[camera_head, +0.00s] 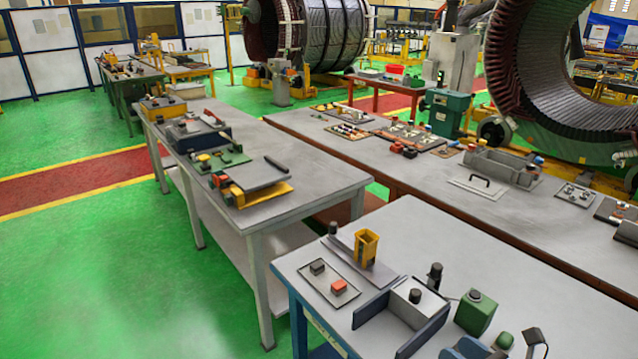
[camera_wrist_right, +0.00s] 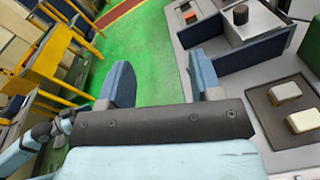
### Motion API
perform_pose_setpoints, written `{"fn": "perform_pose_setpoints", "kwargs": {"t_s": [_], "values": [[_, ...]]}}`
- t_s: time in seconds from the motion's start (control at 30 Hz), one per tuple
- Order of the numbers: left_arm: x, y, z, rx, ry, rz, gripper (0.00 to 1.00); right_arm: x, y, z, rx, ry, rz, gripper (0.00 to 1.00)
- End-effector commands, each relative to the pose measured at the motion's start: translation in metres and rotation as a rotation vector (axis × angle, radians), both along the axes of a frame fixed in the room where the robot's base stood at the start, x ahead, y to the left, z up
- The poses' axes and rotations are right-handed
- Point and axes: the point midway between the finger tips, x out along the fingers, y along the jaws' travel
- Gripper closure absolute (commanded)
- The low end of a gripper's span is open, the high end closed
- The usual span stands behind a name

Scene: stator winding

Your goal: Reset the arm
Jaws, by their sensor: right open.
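My right gripper (camera_wrist_right: 160,62) shows in the right wrist view with its two blue fingers wide apart. Nothing is between them, and green floor shows through the gap. The right finger is close to the grey bench in that view; whether it touches cannot be told. My left gripper is not recognisable in either view.
The near workbench (camera_head: 440,245) holds a yellow holder (camera_head: 366,247), a red block (camera_head: 339,287), a grey bracket (camera_head: 418,304) and a green box (camera_head: 475,313). A second bench (camera_head: 300,170) stands behind left. Large stators (camera_head: 560,70) stand behind. Green floor (camera_head: 120,270) at left is clear.

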Motion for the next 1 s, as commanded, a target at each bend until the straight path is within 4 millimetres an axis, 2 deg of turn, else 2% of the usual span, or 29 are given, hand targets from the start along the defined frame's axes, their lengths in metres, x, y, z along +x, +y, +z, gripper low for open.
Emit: {"fn": "perform_pose_setpoints", "kwargs": {"t_s": [0.1, 0.2, 0.33, 0.47, 0.5, 0.6, 0.8, 1.0], "values": [[0.001, 0.0, 0.001, -0.001, -0.002, 0.0, 0.57, -0.004, -0.004, 0.032, 0.313, -0.015, -0.113, 0.41], [0.003, -0.001, 0.002, -0.002, -0.006, 0.001, 0.57, -0.008, -0.02, 0.054, 0.624, -0.004, -0.244, 0.41], [0.002, -0.002, 0.002, -0.004, -0.005, 0.0, 0.57, -0.02, -0.056, 0.062, 1.105, 0.069, -0.492, 0.41], [0.0, -0.001, 0.001, -0.003, -0.001, -0.001, 0.57, -0.044, -0.087, 0.033, 1.57, 0.22, -0.812, 0.41], [0.0, -0.001, 0.0, -0.002, 0.0, -0.001, 0.57, -0.055, -0.091, 0.019, 1.689, 0.28, -0.916, 0.41], [0.0, -0.001, 0.0, -0.002, 0.001, -0.001, 0.57, -0.08, -0.09, -0.011, 1.902, 0.427, -1.144, 0.41], [-0.001, -0.001, -0.001, -0.001, 0.001, 0.0, 0.57, -0.124, -0.068, -0.049, 2.105, 0.678, -1.481, 0.41], [-0.001, -0.001, -0.001, -0.001, 0.002, 0.0, 0.57, -0.163, -0.042, -0.067, 2.169, 0.893, -1.738, 0.41]]}}
